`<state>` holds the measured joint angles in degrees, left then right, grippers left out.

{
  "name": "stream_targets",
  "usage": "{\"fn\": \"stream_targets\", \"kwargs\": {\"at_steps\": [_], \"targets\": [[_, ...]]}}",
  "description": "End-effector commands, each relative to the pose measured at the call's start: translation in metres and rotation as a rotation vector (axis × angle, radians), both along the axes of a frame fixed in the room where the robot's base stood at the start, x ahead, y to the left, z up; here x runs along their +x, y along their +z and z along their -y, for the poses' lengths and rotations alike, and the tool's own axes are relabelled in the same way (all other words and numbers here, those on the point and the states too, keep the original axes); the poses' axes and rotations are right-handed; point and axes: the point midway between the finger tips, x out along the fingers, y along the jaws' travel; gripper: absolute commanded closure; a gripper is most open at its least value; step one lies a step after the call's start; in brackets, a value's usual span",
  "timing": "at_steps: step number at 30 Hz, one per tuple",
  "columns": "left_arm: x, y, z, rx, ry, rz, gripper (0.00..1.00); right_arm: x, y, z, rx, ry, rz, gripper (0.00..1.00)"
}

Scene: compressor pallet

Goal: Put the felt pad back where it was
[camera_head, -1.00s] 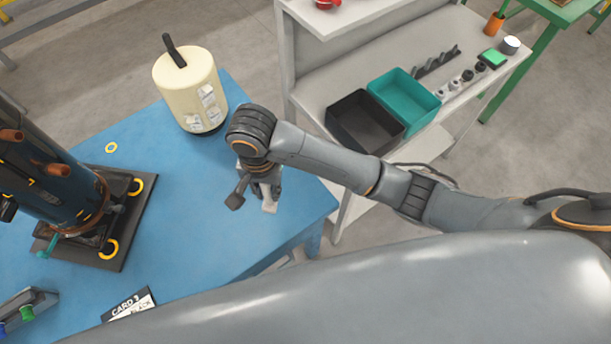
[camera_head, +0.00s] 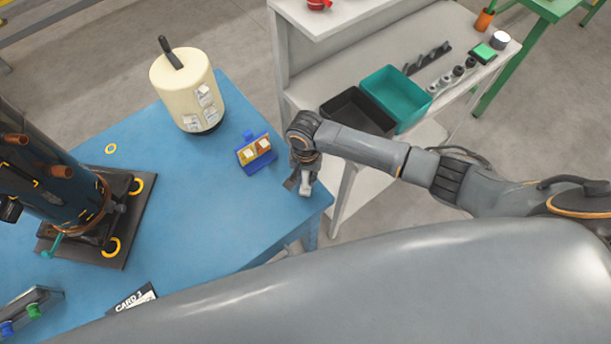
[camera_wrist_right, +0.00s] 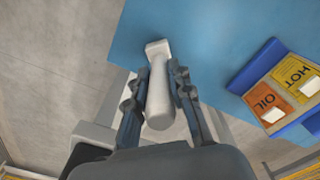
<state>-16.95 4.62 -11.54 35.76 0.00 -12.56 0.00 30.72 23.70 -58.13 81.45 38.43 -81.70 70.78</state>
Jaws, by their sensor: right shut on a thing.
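My right gripper (camera_head: 302,187) is above the right edge of the blue table. Its jaws are shut on a pale grey piece (camera_head: 306,187) with a rounded body and a flatter end. In the right wrist view the piece (camera_wrist_right: 159,92) lies between the two dark fingers (camera_wrist_right: 160,95), its flatter end pointing away over the table. I cannot tell for sure whether this piece is the felt pad; no other thing in view is clearly a felt pad. My left gripper is not in view.
A blue holder (camera_head: 257,152) with OIL and HOT labels is left of my right gripper. A cream cylinder (camera_head: 185,88) stands behind it. A dark compressor (camera_head: 45,190) stands at left. A teal bin (camera_head: 398,97) and black bin (camera_head: 352,109) sit on the shelf. The table's middle is clear.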

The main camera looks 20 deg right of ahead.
Motion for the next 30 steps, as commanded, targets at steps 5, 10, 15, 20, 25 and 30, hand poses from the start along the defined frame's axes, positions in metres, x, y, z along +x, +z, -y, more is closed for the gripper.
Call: {"fn": "stream_targets", "kwargs": {"at_steps": [5, 10, 15, 20, 25, 30], "targets": [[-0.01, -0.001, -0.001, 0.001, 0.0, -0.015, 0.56, 0.001, -0.005, 0.0, 0.0, 0.001, 0.002, 1.0], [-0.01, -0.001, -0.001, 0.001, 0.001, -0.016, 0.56, 0.0, -0.006, 0.0, 0.0, 0.0, 0.001, 1.0], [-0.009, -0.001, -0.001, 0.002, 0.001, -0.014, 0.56, 0.0, -0.006, 0.0, 0.0, 0.0, 0.001, 0.56], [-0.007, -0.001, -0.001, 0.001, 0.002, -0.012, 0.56, 0.0, -0.006, 0.0, 0.0, 0.0, 0.001, 0.56], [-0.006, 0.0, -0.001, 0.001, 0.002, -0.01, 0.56, 0.0, -0.003, 0.0, -0.001, 0.0, 0.002, 0.56], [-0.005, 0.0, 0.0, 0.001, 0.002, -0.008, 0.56, 0.001, 0.02, -0.001, 0.002, 0.002, 0.004, 0.56]]}}
